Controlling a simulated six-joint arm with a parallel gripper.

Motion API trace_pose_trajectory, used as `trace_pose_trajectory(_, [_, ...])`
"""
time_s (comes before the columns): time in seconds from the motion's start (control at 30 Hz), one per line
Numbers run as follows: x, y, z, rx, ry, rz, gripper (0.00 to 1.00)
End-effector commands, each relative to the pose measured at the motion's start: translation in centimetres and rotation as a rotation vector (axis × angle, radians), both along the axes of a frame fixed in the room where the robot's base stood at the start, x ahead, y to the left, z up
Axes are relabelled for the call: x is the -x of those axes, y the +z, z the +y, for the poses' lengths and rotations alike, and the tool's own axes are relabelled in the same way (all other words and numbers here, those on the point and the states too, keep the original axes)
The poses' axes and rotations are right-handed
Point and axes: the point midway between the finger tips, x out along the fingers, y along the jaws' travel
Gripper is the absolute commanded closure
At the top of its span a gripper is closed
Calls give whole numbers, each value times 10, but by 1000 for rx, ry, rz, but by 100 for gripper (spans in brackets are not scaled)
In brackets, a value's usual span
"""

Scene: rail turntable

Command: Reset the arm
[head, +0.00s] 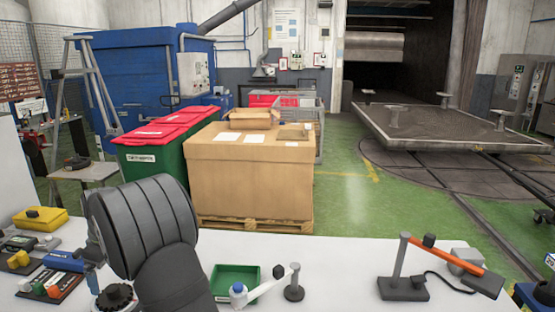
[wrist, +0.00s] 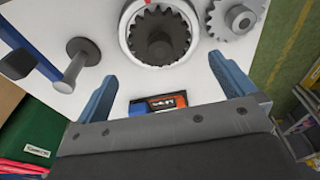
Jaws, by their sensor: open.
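My gripper (wrist: 162,68) shows in the wrist view as two blue fingers set wide apart, with nothing held between them. A toothed ring with a white rim (wrist: 160,32) lies on the white table beyond the fingertips. A small dark box with blue and orange parts (wrist: 165,103) lies nearer, in the gap between the fingers. In the head view my large grey arm link fills the lower left, and I cannot make out the gripper there.
In the wrist view, a grey gear (wrist: 237,18) and a grey post (wrist: 78,62) are near the fingers. In the head view, a green tray (head: 236,272), a stand with an orange arm (head: 455,257) and a yellow box (head: 40,218) are on the white table (head: 340,262).

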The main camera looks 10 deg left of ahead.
Motion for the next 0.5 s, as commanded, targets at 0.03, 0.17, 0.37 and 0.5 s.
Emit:
trace_pose_trajectory(0.03, [0, 11, -1, -2, 0, -2, 0])
trace_pose_trajectory(0.17, [0, 37, -5, -2, 0, -2, 0])
trace_pose_trajectory(0.37, [1, 15, -3, 5, 1, 4, 0])
trace_pose_trajectory(0.5, [1, -13, 1, 4, 0, 3, 0])
